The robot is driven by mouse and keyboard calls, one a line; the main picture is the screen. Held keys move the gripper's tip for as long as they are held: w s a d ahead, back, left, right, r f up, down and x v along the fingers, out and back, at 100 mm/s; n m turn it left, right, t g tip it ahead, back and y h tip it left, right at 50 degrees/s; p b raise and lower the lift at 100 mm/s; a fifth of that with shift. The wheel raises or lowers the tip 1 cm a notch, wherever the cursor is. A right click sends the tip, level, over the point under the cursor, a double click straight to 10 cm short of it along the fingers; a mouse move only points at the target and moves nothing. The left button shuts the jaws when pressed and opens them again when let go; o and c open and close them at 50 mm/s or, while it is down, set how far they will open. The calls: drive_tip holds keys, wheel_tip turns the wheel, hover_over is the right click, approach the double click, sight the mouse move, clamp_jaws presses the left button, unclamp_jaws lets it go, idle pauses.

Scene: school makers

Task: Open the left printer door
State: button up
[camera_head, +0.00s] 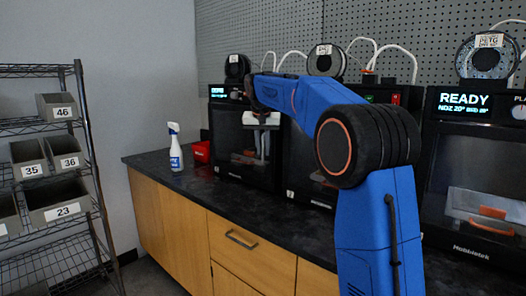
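The left printer (227,147) is a black box-shaped machine on the dark counter, with a small lit display at its top left. Its front door (229,168) looks closed, with a dim interior behind it. My blue arm reaches across the picture to this printer. My gripper (262,116) is at the upper right of the printer's front, small and dark against it. A pale shape shows around the gripper; I cannot tell whether it belongs to the gripper or the printer. The fingers are too small and dark to read, and contact with the door cannot be told.
A middle printer (300,168) stands partly behind my arm, and a right printer (470,190) reads READY. A spray bottle (175,148) and a red bin (201,151) stand on the counter (160,162), left of the printers. A wire shelf (75,130) with numbered bins is at far left.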

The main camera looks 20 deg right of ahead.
drive_tip(key=shift+w+d+f, duration=0.1)
drive_tip(key=shift+w+f, duration=0.05)
drive_tip(key=shift+f, duration=0.3)
clamp_jaws()
idle(1.2)
